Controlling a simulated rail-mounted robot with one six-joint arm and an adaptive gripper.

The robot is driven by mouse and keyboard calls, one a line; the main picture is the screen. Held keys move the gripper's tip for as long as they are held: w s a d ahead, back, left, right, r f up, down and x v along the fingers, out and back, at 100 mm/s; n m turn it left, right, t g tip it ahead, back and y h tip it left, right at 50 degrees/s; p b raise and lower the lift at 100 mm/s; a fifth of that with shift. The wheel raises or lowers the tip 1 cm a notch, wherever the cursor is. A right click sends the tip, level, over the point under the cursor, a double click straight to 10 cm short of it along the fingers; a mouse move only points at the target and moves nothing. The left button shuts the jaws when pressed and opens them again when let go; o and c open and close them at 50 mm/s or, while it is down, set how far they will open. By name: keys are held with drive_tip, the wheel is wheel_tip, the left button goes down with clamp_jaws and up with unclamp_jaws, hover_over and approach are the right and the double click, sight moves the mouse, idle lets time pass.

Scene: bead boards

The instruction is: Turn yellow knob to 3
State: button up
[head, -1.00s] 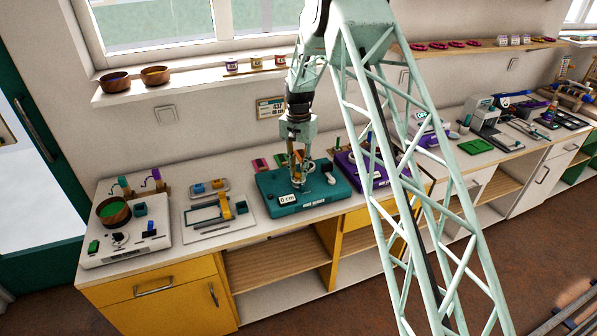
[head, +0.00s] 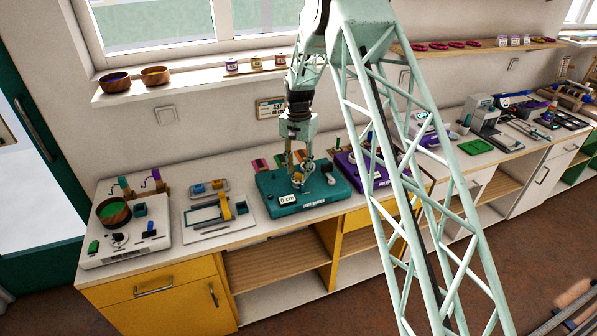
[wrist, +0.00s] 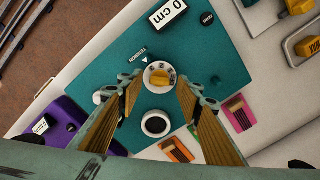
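The yellow knob (wrist: 161,77) sits on a round pale dial on the teal board (wrist: 105,68), with a small white triangle mark beside the dial. A display (wrist: 170,14) on the board reads 0 cm. In the head view my gripper (head: 299,178) hangs just over the teal board (head: 325,200), and the knob is largely hidden by the fingers.
A white round piece with a dark top (wrist: 155,124) stands on the board near the knob. A purple board (head: 378,180) stands to the right and a white board (head: 208,232) to the left.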

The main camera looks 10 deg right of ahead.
wheel_tip(320, 180, up, 11)
drive_tip(key=shift+r, duration=0.2)
idle(0.5)
idle(0.3)
drive_tip(key=s+r+n+t+b, duration=0.2)
drive_tip(key=s+r+n+b, duration=0.15)
drive_tip(key=s+r, duration=2.5)
drive_tip(key=s+f+n+t, duration=0.1)
drive_tip(key=s+n, duration=0.1)
drive_tip(key=s, duration=1.6)
drive_tip(key=s+f+n+t+b, duration=0.1)
drive_tip(key=s+f+n, duration=0.1)
drive_tip(key=s, duration=1.7)
drive_tip(key=shift+s+d+f, duration=0.2)
drive_tip(key=shift+s+f, duration=0.05)
drive_tip(key=shift+s, duration=0.05)
